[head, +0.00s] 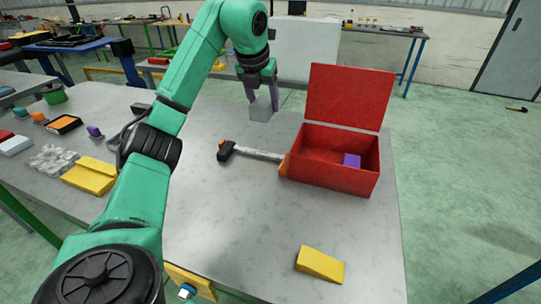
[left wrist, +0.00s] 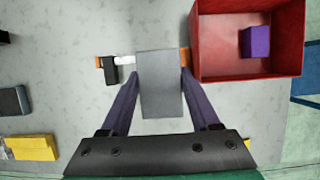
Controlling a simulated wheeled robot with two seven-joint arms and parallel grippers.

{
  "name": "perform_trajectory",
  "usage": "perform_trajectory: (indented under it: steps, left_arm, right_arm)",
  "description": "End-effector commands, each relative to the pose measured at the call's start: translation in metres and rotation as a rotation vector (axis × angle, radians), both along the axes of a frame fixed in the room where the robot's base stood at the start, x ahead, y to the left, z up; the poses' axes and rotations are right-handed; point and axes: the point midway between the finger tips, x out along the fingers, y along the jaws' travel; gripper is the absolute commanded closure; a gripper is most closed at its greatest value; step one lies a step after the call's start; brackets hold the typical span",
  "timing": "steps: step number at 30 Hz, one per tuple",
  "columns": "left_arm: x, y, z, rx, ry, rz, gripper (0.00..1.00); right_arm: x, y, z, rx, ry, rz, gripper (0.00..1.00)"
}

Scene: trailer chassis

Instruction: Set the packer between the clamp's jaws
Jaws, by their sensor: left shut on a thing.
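A grey block, which I take to be the packer (head: 261,109), is held between the purple fingers of my left gripper (head: 262,95). It appears raised over the table. It also shows in the left wrist view (left wrist: 161,84), with a finger on either side. The clamp (head: 258,154) lies on the table in front of the gripper, with a black end at left, a silver bar and an orange end by the red box. In the left wrist view the block hides the middle of the clamp (left wrist: 124,60). My right gripper is in neither view.
An open red box (head: 333,176) with a purple block (head: 351,160) stands at the clamp's right end, its lid raised behind. A yellow wedge (head: 320,264) lies at the table's front right. Yellow blocks (head: 90,177) and other pieces lie at left. The table's front middle is clear.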

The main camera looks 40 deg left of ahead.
Motion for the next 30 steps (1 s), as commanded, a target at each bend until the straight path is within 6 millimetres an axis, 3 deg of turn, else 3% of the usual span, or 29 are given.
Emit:
perform_trajectory:
  steps: [15,27,30]
  left_arm:
    - [-0.001,0.000,-0.131,0.000,0.002,0.000,1.00]
    - [-0.001,0.000,-0.188,-0.001,-0.002,0.001,1.00]
    - [0.000,0.000,-0.193,0.000,-0.005,0.000,1.00]
  right_arm:
    - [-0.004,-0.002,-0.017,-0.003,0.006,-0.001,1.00]
    - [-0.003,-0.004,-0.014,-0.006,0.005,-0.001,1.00]
    - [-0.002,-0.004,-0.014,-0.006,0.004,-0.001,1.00]
